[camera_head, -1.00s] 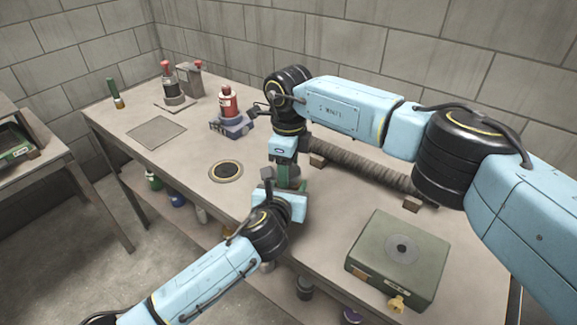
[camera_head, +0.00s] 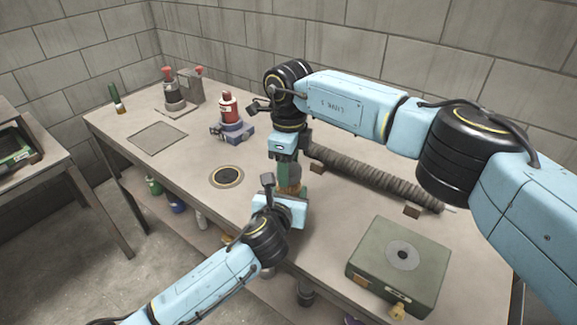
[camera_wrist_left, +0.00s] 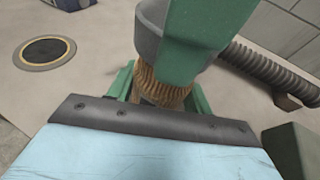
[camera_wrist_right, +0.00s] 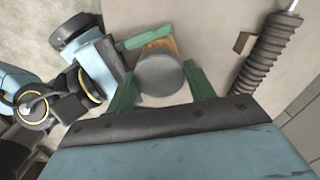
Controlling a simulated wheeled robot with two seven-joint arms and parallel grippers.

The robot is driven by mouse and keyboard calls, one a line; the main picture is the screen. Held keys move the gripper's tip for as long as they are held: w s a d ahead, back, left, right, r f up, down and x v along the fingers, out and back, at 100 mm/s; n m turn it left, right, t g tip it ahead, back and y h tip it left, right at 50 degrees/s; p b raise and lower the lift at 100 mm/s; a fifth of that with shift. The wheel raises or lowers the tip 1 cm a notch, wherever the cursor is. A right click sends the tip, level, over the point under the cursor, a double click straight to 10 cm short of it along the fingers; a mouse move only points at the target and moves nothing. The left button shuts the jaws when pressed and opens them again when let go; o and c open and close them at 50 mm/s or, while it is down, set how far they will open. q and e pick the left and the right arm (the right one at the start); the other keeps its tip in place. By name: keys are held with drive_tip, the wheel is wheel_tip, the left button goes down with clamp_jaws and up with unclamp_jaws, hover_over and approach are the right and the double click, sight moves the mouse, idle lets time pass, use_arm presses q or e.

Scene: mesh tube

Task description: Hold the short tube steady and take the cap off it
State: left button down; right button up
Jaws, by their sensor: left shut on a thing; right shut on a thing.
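The short tube is brown and ribbed, and it stands upright between my two grippers in the head view (camera_head: 291,190). My left gripper (camera_head: 281,206) is shut around its lower part; the tube also shows between green fingers in the left wrist view (camera_wrist_left: 158,88). The grey round cap (camera_wrist_right: 160,74) is at the tube's upper end, held between the green fingers of my right gripper (camera_wrist_right: 161,91). In the left wrist view, the cap (camera_wrist_left: 150,30) sits directly above the tube. I cannot tell whether it still encloses the tube's rim. The right gripper comes from above.
A long ribbed hose (camera_head: 375,178) lies behind the grippers on blocks. A green-grey box (camera_head: 398,265) stands at the right front. A dark disc (camera_head: 226,176) lies left of the grippers. A red bottle in a blue-grey holder (camera_head: 229,108) stands farther back.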

drive_tip(key=shift+r, duration=2)
use_arm(q)
drive_tip(key=c, duration=0.5)
unclamp_jaws()
